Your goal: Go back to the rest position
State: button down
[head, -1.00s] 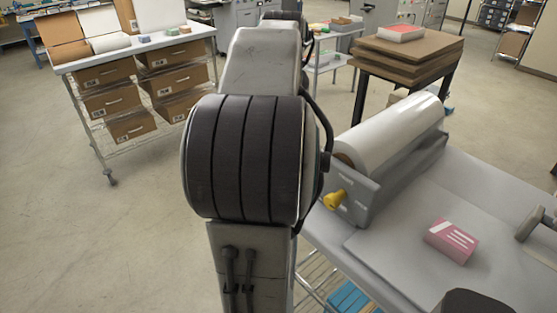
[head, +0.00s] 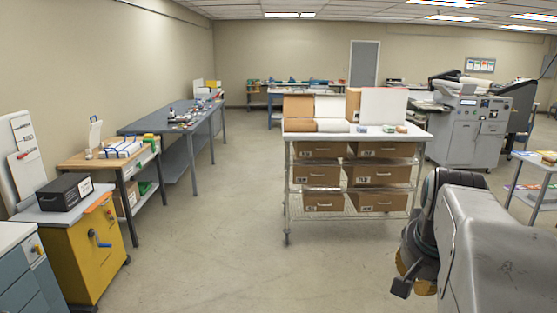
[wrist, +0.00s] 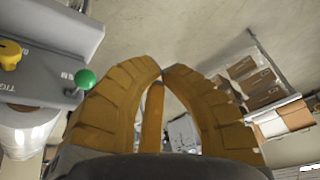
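My arm shows at the lower right of the head view. The yellow-orange part of my gripper (head: 408,264) shows there only in part, behind my dark wrist. In the wrist view my gripper (wrist: 163,72) has ribbed yellow fingers whose tips come together. I see nothing held between them. A grey machine part with a yellow knob (wrist: 10,55) and a green ball handle (wrist: 85,79) is at the left of the wrist view, beside the fingers.
A white-topped wire cart (head: 350,136) with brown drawer boxes stands ahead. A yellow cabinet (head: 82,250), a wooden-topped bench (head: 75,160) and a long grey table (head: 170,118) line the left. A grey machine (head: 468,130) stands at the back right. The floor between is open.

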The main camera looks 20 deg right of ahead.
jog(key=s+a+f+n+y, duration=0.1)
jog(key=a+f+n, duration=0.3)
jog(key=a, duration=0.7)
jog(key=s+a+f+n+t+y, duration=0.1)
jog(key=s+a+f+n+y, duration=0.1)
jog(key=s+a+f+n, duration=0.2)
jog(key=a+f+n, duration=0.1)
jog(key=a+n, duration=0.2)
jog(key=a, duration=0.4)
jog(key=shift+s+a, duration=0.3)
jog(key=shift+f, duration=0.1)
